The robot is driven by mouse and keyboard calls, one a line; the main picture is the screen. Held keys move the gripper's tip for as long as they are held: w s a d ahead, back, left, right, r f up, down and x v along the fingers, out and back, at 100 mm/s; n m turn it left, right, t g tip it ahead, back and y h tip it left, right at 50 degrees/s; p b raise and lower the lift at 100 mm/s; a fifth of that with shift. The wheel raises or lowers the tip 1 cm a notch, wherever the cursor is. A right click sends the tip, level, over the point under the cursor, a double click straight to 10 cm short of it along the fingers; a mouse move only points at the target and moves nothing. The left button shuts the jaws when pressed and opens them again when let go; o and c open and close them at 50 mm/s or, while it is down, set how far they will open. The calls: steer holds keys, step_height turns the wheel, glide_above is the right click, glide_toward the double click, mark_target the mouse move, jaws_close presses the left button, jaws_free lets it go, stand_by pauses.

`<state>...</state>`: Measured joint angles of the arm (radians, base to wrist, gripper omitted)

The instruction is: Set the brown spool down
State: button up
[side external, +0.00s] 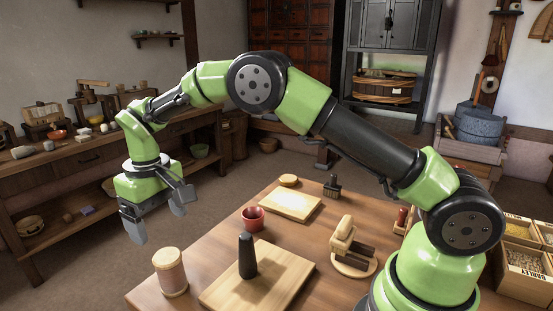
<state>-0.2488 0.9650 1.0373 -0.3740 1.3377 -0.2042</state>
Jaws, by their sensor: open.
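The brown spool (171,276), with pale wooden ends and a pinkish-brown middle, stands upright on the wooden table (215,247) near its left corner. My gripper (157,222) is open, and I see nothing between its fingers. It hangs above and slightly left of the spool in the picture, apart from it. The spool is in full view.
A dark pestle-like piece (246,256) stands on a board (286,274) right of the spool. Behind are a red cup (253,219), a paler board (290,206) and a brush (332,187). A wooden stand (350,246) is further right.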

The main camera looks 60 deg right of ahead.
steer(key=s+d+r+m+t+y, duration=0.1)
steer(key=s+d+r+t, duration=0.15)
steer(key=s+r, duration=0.4)
steer(key=s+d+r+m+t, duration=0.1)
steer(key=s+d+r, duration=0.25)
steer(key=r, duration=0.65)
steer(key=s+d+m+t+y, duration=0.1)
steer(key=s+m+t, duration=0.1)
steer(key=s, duration=1.4)
steer(key=shift+s+d+m+t, duration=0.25)
steer(key=shift+d+m+t, duration=0.15)
steer(key=shift+t, duration=0.45)
steer(key=shift+f, duration=0.1)
